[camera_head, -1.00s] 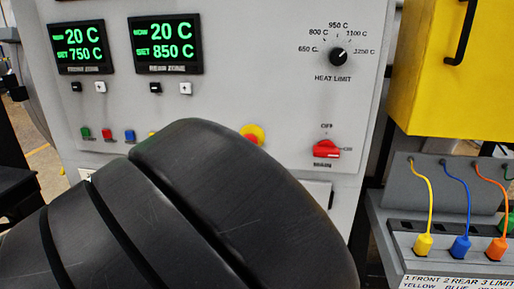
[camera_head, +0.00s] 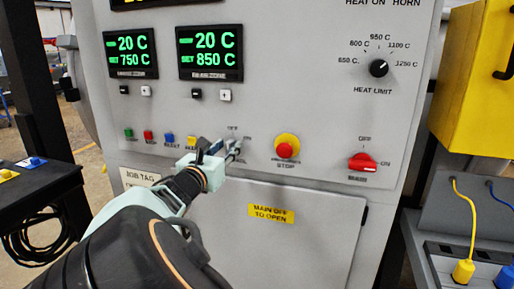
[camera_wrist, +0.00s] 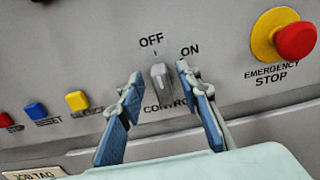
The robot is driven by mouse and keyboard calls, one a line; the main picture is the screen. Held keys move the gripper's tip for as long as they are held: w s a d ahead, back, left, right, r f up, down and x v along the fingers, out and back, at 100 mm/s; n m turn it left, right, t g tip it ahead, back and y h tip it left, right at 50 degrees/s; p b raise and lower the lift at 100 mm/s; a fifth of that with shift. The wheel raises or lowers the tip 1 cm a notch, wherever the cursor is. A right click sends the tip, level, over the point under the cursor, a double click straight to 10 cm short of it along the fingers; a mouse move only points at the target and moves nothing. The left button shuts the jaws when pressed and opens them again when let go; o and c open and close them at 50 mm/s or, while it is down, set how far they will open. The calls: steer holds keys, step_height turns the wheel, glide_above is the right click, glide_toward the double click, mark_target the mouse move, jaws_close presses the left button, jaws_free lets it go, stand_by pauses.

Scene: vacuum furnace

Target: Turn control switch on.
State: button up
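The control switch (camera_wrist: 160,78) is a small grey knob between the OFF and ON marks, above the word CONTROL. It looks roughly upright, with its upper end towards OFF. My gripper (camera_wrist: 158,80) is open, with one blue-padded finger on each side of the knob. A gap shows on both sides, and I cannot tell how far the fingertips are from the panel. In the head view my gripper (camera_head: 222,150) is at the panel and largely covers the switch and its label.
A yellow-ringed red emergency stop (camera_wrist: 296,40) is close to the right of the switch. Blue (camera_wrist: 36,111) and yellow (camera_wrist: 77,101) buttons are to the left. The red main switch (camera_head: 362,162) and heat limit knob (camera_head: 379,68) are further right.

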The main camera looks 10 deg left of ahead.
steer(key=shift+w, duration=0.3)
jaws_close()
